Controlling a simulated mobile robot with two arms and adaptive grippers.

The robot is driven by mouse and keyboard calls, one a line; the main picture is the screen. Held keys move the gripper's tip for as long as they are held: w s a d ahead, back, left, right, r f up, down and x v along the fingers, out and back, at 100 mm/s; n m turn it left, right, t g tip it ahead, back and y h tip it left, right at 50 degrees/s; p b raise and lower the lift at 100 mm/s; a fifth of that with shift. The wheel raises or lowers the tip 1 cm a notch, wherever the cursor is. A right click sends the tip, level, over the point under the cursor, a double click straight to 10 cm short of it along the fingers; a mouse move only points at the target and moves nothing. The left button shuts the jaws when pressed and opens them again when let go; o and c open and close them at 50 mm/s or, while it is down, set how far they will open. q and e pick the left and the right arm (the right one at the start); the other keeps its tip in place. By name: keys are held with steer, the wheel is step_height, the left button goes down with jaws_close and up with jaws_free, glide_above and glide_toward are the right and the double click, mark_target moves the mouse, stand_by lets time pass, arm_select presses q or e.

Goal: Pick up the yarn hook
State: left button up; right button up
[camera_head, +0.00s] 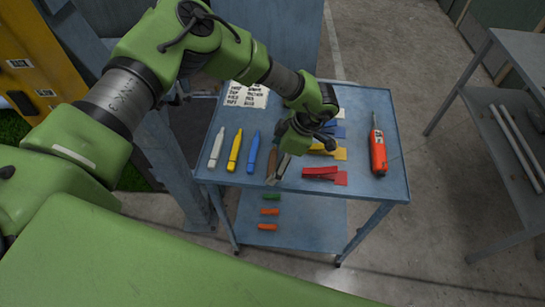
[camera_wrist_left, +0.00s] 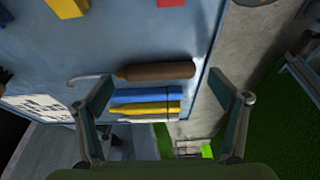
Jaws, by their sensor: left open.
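The yarn hook has a brown handle and a thin, bent metal end. In the left wrist view the handle (camera_wrist_left: 155,71) lies across the picture between my open fingers, with the metal hook at its left. In the head view its brown handle (camera_head: 272,160) lies on the blue-grey cart (camera_head: 222,125), partly hidden by my left gripper. My left gripper (camera_head: 288,155) is open above the hook. In the left wrist view its two fingers (camera_wrist_left: 162,82) stand apart on either side of the handle, and nothing is held. My right gripper is not in view.
White (camera_head: 217,148), yellow (camera_head: 235,150) and blue (camera_head: 253,152) markers lie left of the hook. Red (camera_head: 322,173), yellow and blue clips lie to its right. An orange tool (camera_head: 377,150) lies near the cart's right edge. A written sheet (camera_head: 247,95) lies at the back.

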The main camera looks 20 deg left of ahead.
arm_select(q)
steer(key=shift+a+f, duration=0.1)
steer(key=shift+f, duration=0.2)
steer(key=c, duration=1.3)
